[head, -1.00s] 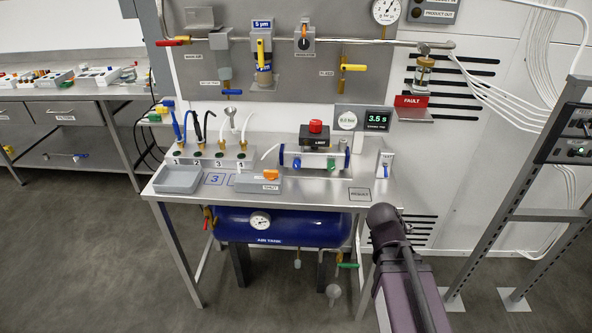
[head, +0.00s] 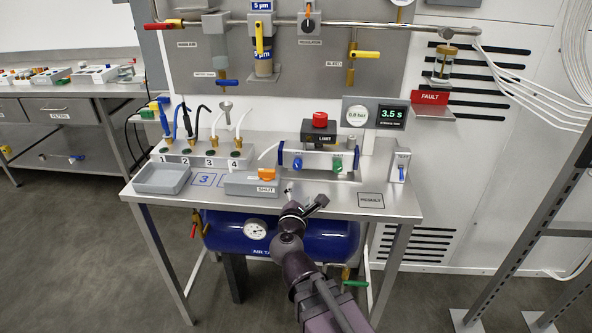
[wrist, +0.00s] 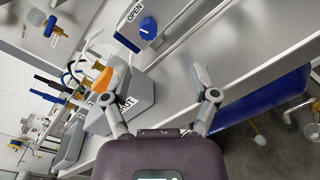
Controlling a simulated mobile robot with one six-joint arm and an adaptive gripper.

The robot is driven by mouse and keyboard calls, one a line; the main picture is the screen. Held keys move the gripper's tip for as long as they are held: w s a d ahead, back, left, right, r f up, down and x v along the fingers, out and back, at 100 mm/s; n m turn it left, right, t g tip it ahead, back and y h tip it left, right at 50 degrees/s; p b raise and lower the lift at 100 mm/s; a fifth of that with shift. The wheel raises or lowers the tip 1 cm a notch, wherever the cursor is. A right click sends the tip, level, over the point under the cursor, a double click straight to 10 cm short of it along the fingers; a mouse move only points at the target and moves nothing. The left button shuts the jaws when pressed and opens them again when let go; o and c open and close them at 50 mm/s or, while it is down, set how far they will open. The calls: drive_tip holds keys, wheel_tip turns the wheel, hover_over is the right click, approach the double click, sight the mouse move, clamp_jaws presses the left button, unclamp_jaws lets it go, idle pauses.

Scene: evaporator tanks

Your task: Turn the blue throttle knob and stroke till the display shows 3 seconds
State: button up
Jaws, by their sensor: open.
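The blue throttle knob (head: 297,164) is on the front of the cylinder unit (head: 318,158), left of a green knob (head: 337,166). In the wrist view the blue knob (wrist: 148,28) is ahead of the fingers, beside an OPEN label. The display (head: 391,116) reads 3.5 s in green. My gripper (head: 304,198) is over the bench's front part, in front of and below the cylinder in the picture. Its fingers are spread and empty in the wrist view (wrist: 157,66), apart from the knob.
A red button (head: 320,119) tops the LIMIT block behind the cylinder. A white switch box (head: 399,167) stands right. The blue air tank (head: 315,234) is below the bench.

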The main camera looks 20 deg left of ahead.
sight(298, 167)
drive_tip(key=shift+s+a+n+y, duration=0.2)
drive_tip(key=shift+a+n+y, duration=0.2)
drive_tip(key=shift+a+n, duration=0.3)
drive_tip(key=shift+w+a, duration=0.1)
drive_tip(key=shift+a, duration=0.05)
drive_tip(key=shift+x, duration=6.8)
clamp_jaws()
